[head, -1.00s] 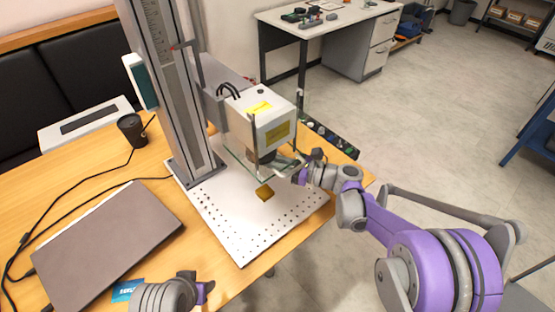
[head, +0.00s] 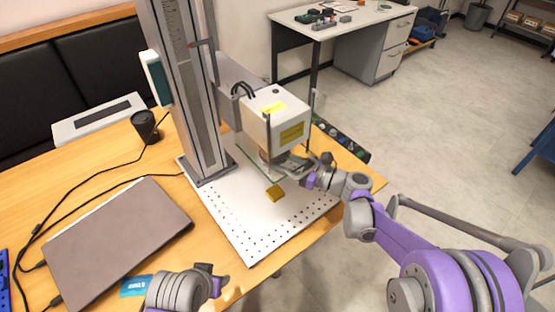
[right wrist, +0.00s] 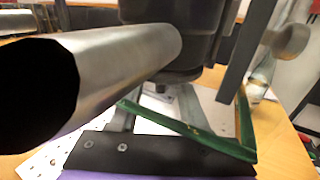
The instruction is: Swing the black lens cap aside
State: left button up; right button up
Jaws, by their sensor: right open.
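The black lens cap cannot be told apart from the dark lens barrel (head: 267,157) under the white laser head (head: 275,118). In the right wrist view a black round housing (right wrist: 172,35) fills the top middle, close to the camera. My right gripper (head: 308,178) is open beside the lens, at the right edge of the clear guard plate. Nothing shows held in it, though its fingertips are partly hidden. My left gripper (head: 217,284) hangs low near the table's front edge, far from the laser; its jaws are too unclear to read.
A shiny metal tube (right wrist: 90,80) and a green-edged clear plate (right wrist: 185,125) crowd the right wrist view. A brass-coloured block (head: 275,193) sits on the perforated white base plate (head: 250,235). The column (head: 190,90), closed laptop (head: 120,235) and black cup (head: 145,125) stand left.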

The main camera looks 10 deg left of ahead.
pick_arm(q)
jog(key=shift+f, duration=0.2)
pick_arm(e)
jog(key=v, duration=1.1)
jog(key=shift+a, duration=0.1)
